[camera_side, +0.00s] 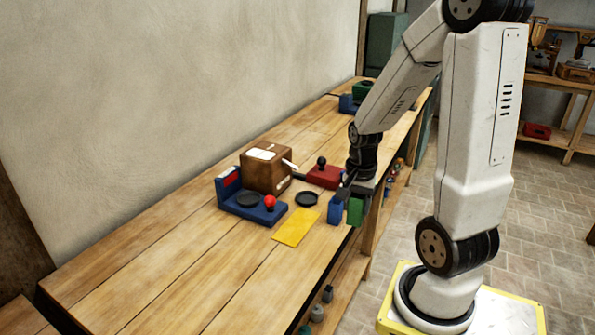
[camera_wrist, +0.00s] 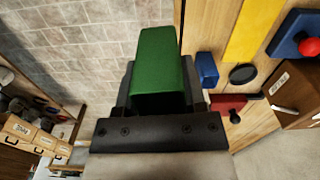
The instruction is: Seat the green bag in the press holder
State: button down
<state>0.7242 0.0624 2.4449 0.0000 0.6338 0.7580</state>
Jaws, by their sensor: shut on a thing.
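My gripper (camera_side: 356,190) is shut on the green bag (camera_side: 355,211), at the bench's right edge in the side view. In the wrist view the bag (camera_wrist: 158,58) is a plain green block between the two dark fingers (camera_wrist: 160,88), with floor tiles behind it. Its lower end is free. A blue base with a black round pad and a red ball (camera_side: 250,203) stands left on the bench. A red base with a black knob (camera_side: 325,176) stands nearer my gripper. I cannot tell for sure which is the press holder.
A blue block (camera_side: 335,210) stands close beside the bag. The bench's near left part is clear.

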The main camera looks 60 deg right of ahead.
jog(key=w+d+n, duration=0.2)
jog(key=w+d, duration=0.2)
jog(key=w, duration=1)
jog(key=w+d+n, duration=0.1)
jog(key=w+d, duration=0.3)
jog(key=w, duration=0.9)
jog(key=w+a+f+n, duration=0.1)
jog(key=w+a+f, duration=0.1)
jog(key=w, duration=0.7)
jog(key=shift+w+f, duration=0.2)
jog(key=shift+f, duration=0.35)
jog(key=shift+f, duration=0.1)
jog(key=shift+f, duration=2.8)
jog(key=shift+f, duration=0.6)
jog(key=shift+c, duration=2.2)
grip_release()
